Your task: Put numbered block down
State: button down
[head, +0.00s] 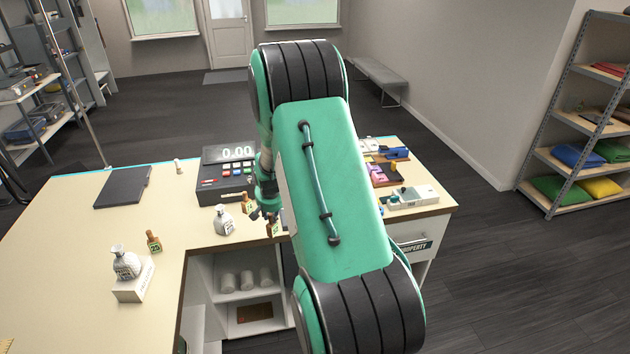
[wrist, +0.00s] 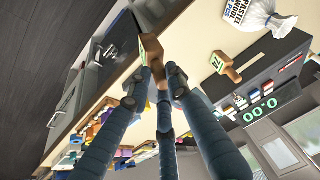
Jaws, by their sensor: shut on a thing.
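My gripper (wrist: 156,84) is shut on a wooden numbered block (wrist: 152,47), a small brown piece with a pale face whose number I cannot read. In the head view the held block (head: 273,229) hangs below my gripper (head: 267,208), by the counter's inner front edge; whether it touches the counter I cannot tell. A second numbered block, marked 74 (wrist: 222,65), stands on the counter close by and also shows in the head view (head: 247,204). A third block, marked 25 (head: 153,241), stands farther left. My arm covers part of the counter.
The pale counter (head: 75,225) has a register (head: 228,172) behind the blocks and a white printed bag (head: 223,221) beside them. Another bag (head: 126,263) sits on a white box at left. A dark flat pad (head: 123,187) lies back left. The left counter has free room.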

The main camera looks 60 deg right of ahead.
jog(key=w+d+f+p, duration=0.1)
jog(key=w+d, duration=0.9)
jog(key=w, duration=0.2)
jog(key=shift+w+f, duration=0.25)
jog(key=shift+w, duration=0.1)
jog(key=shift+f, duration=0.1)
jog(key=shift+f+p, duration=0.35)
jog(key=shift+f, duration=1.3)
jog(key=shift+f, duration=0.1)
jog(key=c, duration=1.6)
grip_release()
